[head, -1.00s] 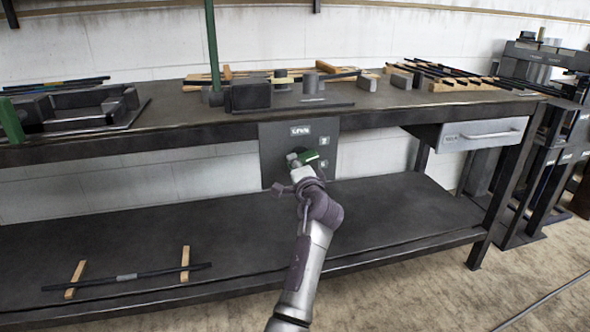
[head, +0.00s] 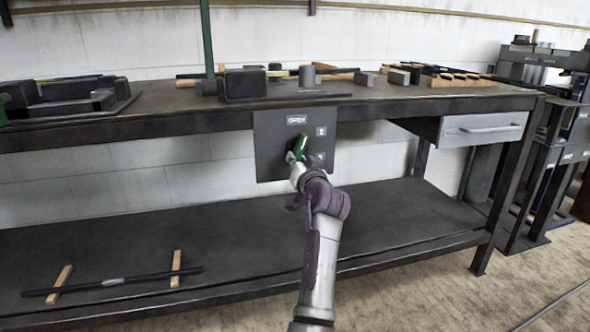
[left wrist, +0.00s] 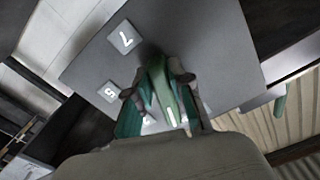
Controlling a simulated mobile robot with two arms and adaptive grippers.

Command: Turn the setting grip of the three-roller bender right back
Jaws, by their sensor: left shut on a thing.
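The setting grip (head: 301,143) is a green bar on a dark panel (head: 268,150) below the bench's front edge. In the head view it stands steeply, its upper end leaning slightly right. My left gripper (head: 297,161) reaches it from below and is shut on it. In the left wrist view the green grip (left wrist: 163,88) lies between the two fingers of the gripper (left wrist: 160,98). The fingers and wrist hide part of the grip and its pivot. My right gripper is in neither view.
The panel has small pale labels (head: 297,120); the wrist view shows two label plates (left wrist: 123,38). The bench top (head: 400,98) holds blocks and bars. A drawer (head: 483,130) is at the right. A dark bar (head: 110,282) lies on wooden strips on the lower shelf.

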